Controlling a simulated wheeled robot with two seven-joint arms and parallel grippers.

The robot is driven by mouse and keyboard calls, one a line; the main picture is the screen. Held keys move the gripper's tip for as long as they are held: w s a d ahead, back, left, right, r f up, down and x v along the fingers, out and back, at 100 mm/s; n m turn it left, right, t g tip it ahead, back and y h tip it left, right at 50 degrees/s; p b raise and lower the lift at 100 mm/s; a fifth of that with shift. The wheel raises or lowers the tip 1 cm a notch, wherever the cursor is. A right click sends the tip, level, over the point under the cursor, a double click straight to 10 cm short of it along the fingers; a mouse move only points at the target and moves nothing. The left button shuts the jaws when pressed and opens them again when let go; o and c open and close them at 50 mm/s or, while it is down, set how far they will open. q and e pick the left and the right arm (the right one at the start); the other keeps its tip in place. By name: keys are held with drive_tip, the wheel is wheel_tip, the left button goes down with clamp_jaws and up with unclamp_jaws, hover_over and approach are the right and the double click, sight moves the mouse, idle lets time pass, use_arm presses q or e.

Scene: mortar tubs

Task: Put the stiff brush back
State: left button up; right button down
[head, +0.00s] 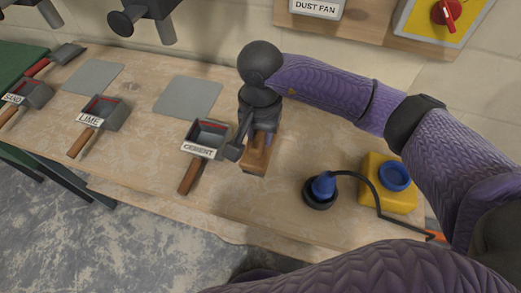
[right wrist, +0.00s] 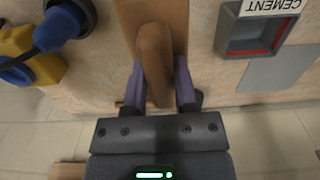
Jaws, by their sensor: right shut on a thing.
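My right gripper (head: 258,138) points down over the bench, to the right of the scoop labelled CEMENT. In the right wrist view my right gripper (right wrist: 160,88) is shut on a brown wooden handle, which I take to be the stiff brush (right wrist: 155,62). Its fingers lie on either side of the handle. A flat wooden piece (right wrist: 125,14) shows behind the handle; in the head view wood (head: 255,163) shows below the fingers. I cannot tell whether this wood is part of the brush or a holder. No bristles show. My left gripper is not in view.
The CEMENT scoop (head: 210,132) lies close to the left of my right gripper. LIME (head: 101,112) and SAND scoops (head: 33,92) lie farther left. A blue-and-black object (head: 322,188) and a yellow container (head: 378,180) stand to the right, with a black hose (head: 372,190) beside them.

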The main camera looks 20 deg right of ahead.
wheel_tip(320, 180, down, 10)
drive_tip(key=shift+s+a+r+b, duration=0.1)
drive_tip(key=shift+s+b, duration=0.05)
drive_tip(key=shift+b, duration=0.9)
drive_tip(key=c, duration=0.9)
unclamp_jaws()
drive_tip(key=o, duration=0.5)
drive_tip(key=shift+r, duration=0.1)
wheel_tip(320, 180, up, 12)
drive_tip(key=p, duration=0.2)
drive_tip(key=shift+p, duration=0.35)
